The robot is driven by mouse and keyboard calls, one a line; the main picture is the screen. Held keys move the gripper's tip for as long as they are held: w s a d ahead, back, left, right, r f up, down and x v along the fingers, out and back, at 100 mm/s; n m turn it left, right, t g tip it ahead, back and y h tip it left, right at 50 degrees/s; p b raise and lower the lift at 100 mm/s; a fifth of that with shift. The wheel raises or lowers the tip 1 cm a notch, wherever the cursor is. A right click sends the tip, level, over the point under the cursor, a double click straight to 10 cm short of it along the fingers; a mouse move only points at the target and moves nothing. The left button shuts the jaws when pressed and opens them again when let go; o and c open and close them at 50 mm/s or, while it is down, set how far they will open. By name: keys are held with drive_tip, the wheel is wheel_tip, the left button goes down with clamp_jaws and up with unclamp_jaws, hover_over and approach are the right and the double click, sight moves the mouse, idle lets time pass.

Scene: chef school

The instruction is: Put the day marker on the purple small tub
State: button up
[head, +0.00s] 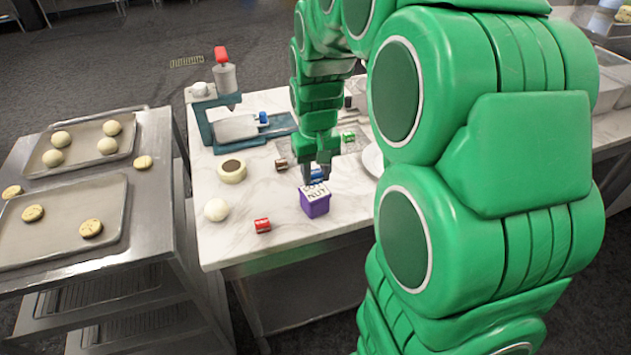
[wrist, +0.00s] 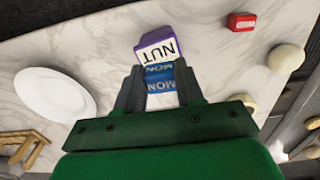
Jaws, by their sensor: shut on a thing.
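The purple small tub (head: 314,207) stands upright near the front of the marble table, with a white top lettered NUT. It also shows in the wrist view (wrist: 153,39), just beyond my fingertips. My gripper (head: 317,174) is directly above the tub, pointing down. It is shut on the blue day marker (wrist: 160,73), which reads MON and sits between the fingers (wrist: 160,88). The marker (head: 317,177) is at or just over the back of the tub's top. I cannot tell whether it touches the top. The fingers partly hide it.
A red block (head: 262,226), a brown block (head: 281,165) and a green block (head: 348,137) lie around the tub. A dough ball (head: 216,210) and a round bowl (head: 232,171) are to the left. A white plate (wrist: 55,95) lies nearby. A teal machine (head: 235,120) stands behind.

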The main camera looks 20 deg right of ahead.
sight(316, 173)
drive_tip(key=shift+w+f, duration=0.25)
drive_tip(key=shift+f, duration=1.55)
drive_tip(key=o, duration=1.2)
